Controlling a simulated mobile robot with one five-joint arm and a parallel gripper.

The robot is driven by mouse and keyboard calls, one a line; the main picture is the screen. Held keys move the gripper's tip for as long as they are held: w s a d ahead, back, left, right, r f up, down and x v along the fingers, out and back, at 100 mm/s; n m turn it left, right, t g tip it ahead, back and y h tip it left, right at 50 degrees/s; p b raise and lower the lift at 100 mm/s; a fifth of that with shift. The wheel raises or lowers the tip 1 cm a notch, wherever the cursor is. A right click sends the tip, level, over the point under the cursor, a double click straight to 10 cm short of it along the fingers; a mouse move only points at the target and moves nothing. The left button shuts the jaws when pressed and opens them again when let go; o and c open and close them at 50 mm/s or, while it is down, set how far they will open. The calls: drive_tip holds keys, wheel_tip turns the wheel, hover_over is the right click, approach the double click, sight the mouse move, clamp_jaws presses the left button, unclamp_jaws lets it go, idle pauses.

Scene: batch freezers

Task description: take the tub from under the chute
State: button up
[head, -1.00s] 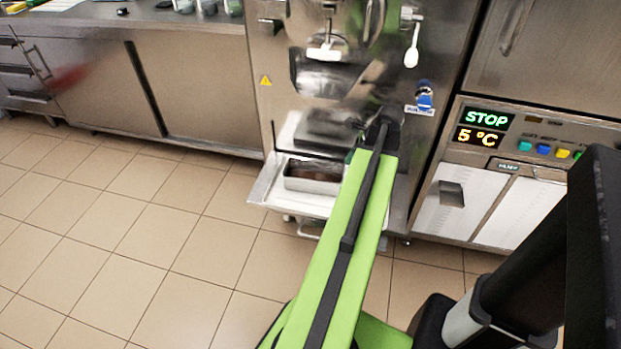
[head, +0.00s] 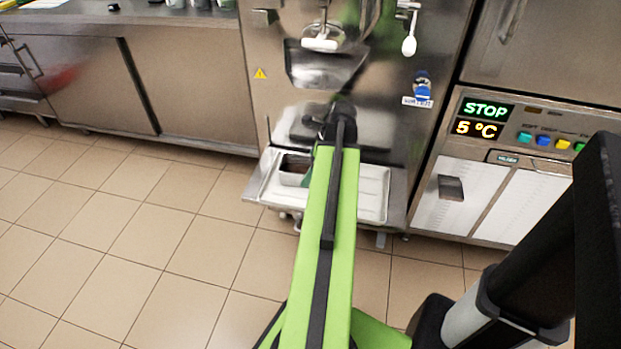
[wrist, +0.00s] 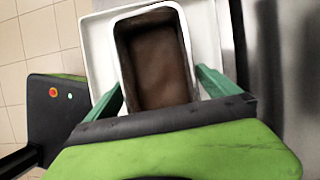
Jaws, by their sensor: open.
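The tub (wrist: 119,60) is a rectangular metal pan with brown contents. It stands on the pale tray (head: 372,197) below the machine's chute (head: 322,68). In the head view the tub (head: 291,179) shows only in part, left of my green arm, which hides the rest. My gripper (wrist: 160,93) is open in the wrist view. Its green fingers lie on either side of the tub's near end, one left and one right. I cannot tell whether they touch its walls. In the head view the fingers are mostly hidden behind my arm.
A steel counter with cabinets (head: 190,85) stands at the left. A cabinet with a STOP and 5 °C display (head: 482,118) stands at the right. The white handle (head: 409,45) and blue knob (head: 423,84) stick out above the tray. The tiled floor at left is clear.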

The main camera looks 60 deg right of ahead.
drive_tip(key=shift+r, duration=0.1)
drive_tip(key=shift+c, duration=0.3)
drive_tip(key=c, duration=1.7)
drive_tip(key=shift+o, duration=0.2)
drive_tip(key=shift+s+r, duration=0.1)
drive_tip(key=shift+r, duration=0.05)
drive_tip(key=shift+s+d+r+p, duration=0.15)
drive_tip(key=shift+r+p, duration=0.1)
drive_tip(key=shift+p, duration=0.25)
drive_tip(key=s+d+r+p, duration=0.2)
drive_tip(key=s+r+p, duration=0.1)
drive_tip(key=s, duration=0.3)
drive_tip(key=s+d+r+p, duration=0.2)
drive_tip(key=s+r+p, duration=0.2)
drive_tip(key=s, duration=0.2)
drive_tip(key=shift+s+d+r, duration=0.15)
drive_tip(key=shift+s+d, duration=0.2)
drive_tip(key=shift+d, duration=0.05)
